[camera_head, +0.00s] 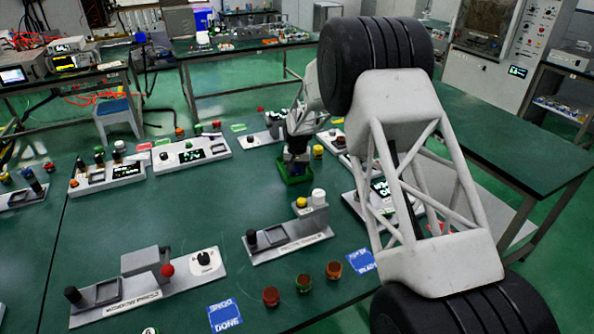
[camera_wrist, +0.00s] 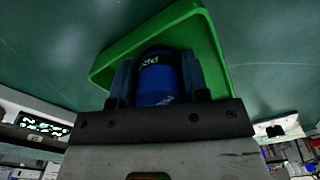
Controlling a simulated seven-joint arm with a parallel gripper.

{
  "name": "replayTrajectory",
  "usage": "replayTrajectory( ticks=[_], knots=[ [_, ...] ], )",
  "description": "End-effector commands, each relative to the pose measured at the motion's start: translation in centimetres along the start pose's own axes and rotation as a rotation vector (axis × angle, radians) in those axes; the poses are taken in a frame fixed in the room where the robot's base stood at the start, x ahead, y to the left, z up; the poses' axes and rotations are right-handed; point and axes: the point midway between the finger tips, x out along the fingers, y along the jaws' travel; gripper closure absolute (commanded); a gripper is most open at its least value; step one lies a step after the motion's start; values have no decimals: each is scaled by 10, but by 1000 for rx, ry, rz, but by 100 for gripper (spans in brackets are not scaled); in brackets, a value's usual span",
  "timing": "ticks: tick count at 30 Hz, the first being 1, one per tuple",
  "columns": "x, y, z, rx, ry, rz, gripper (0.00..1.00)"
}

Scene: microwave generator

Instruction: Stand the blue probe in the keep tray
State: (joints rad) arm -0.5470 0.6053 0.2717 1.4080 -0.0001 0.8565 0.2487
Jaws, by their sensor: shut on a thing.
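The green keep tray (camera_head: 293,180) is on the dark green table near its middle in the head view. My gripper (camera_head: 296,158) is right above it, pointing down. In the wrist view my gripper (camera_wrist: 158,82) is shut on the blue probe (camera_wrist: 157,84), with one dark finger on each side. The probe is blue with a dark band and pale lettering. The green tray wall (camera_wrist: 214,44) rises behind and around the probe there. The probe's lower end is hidden, so I cannot tell whether it touches the tray floor.
A grey fixture with yellow and white knobs (camera_head: 290,232) stands in front of the tray. White control boxes (camera_head: 190,152) stand to the left. Table left of the tray is clear.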

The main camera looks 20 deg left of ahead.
Motion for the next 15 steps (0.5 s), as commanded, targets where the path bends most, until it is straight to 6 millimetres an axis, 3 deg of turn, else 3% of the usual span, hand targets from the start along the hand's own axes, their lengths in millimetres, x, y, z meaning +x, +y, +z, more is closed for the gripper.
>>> replayTrajectory(
  ticks=[1,5,15],
  knots=[
    [0,0,0,0,0,0,54],
    [0,0,0,0,0,0,34],
    [-1,0,0,0,0,0,33]
  ],
)
